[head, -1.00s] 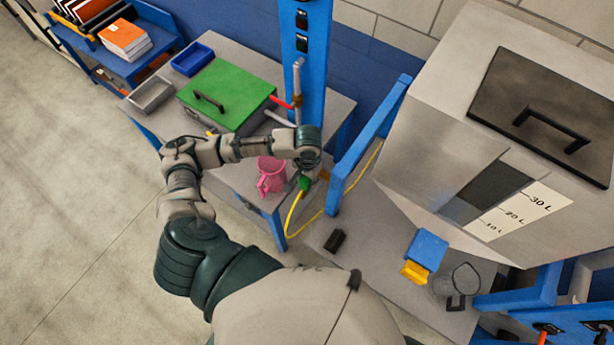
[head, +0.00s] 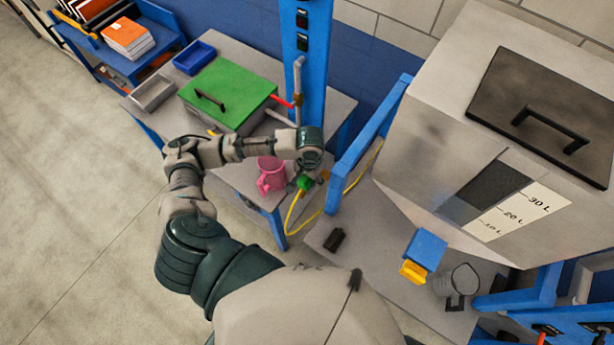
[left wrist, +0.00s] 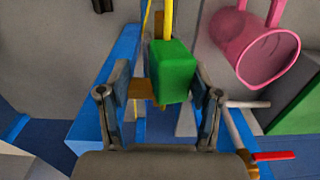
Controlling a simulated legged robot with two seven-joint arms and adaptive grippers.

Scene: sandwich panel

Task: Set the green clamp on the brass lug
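The green clamp (head: 304,183) is low beside the blue frame, with a yellow cable running from it. In the left wrist view the green clamp (left wrist: 172,70) stands between the two fingers of my left gripper (left wrist: 165,100). A clear gap shows between the clamp and the left-hand finger; the right-hand finger is close to it, and contact cannot be told. The brass lug (left wrist: 139,88) reaches from the blue bar to the clamp and its end is hidden behind the clamp. The clamp appears to be on the lug. My left gripper (head: 306,180) is open. My right gripper is not in view.
A pink mug (head: 270,174) stands close to my left gripper. A green case (head: 228,92) and a grey pipe with a red lever (head: 281,102) are behind. The blue frame (head: 365,145) rises at the right. A black block (head: 335,239) lies on the lower bench.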

